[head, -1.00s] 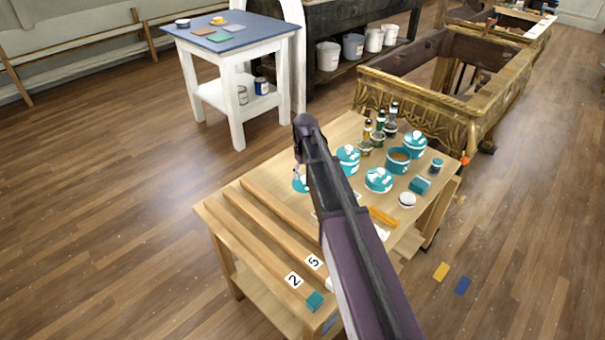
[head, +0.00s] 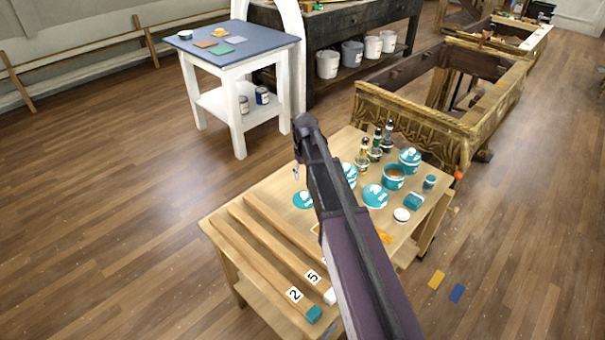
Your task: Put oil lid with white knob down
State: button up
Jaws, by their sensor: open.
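A teal lid with a white knob (head: 304,200) lies on the wooden worktable (head: 262,187), left of my arm. My gripper (head: 296,173) is mostly hidden behind my arm; one finger shows just above the lid and looks apart from it. The gripper is open, with nothing seen in it. An open teal pot (head: 393,177) with brownish contents stands right of my arm. Another teal lidded item (head: 375,197) is in front of it, and a lidded teal jar (head: 410,160) stands behind. One more teal jar (head: 351,175) is partly hidden by my arm.
Dark bottles (head: 376,143) stand at the table's back. A white round item (head: 401,215) and a teal block (head: 413,202) are at the right. Long wooden strips (head: 262,250) cover the left. A gilt console frame (head: 410,125) stands close behind the table.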

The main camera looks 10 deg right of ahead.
jog(key=shift+r+p, duration=0.45)
jog(key=shift+r, duration=0.25)
dwell(0.3)
jog(key=s+m, duration=0.3)
jog(key=s, duration=1.9)
jog(key=shift+a, duration=0.4)
